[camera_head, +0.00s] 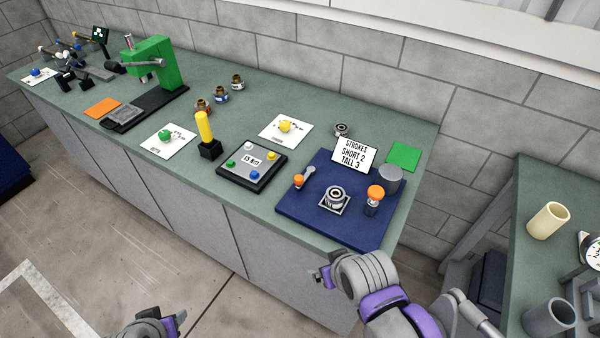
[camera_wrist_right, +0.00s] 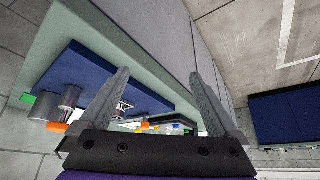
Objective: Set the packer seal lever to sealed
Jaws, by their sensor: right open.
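A blue board (camera_head: 292,210) near the right end of the bench carries a small lever with an orange knob (camera_head: 298,180) and a silver arm, tilted up to the right. I take this for the packer seal lever, but no label on it is readable. A ringed metal seat (camera_head: 335,198) and a larger orange-topped plunger (camera_head: 375,195) stand to its right. My right gripper (camera_head: 322,277) is in front of the bench edge, apart from the lever. In the right wrist view it is open and empty (camera_wrist_right: 158,78). My left gripper (camera_head: 180,318) is partly cut off at the bottom edge; its jaws are unclear.
A sign reading STROKES SHORT 2 TALL 3 (camera_head: 354,153) and a grey cylinder (camera_head: 390,179) stand on the board's far side. A second bench (camera_head: 530,200) is at right.

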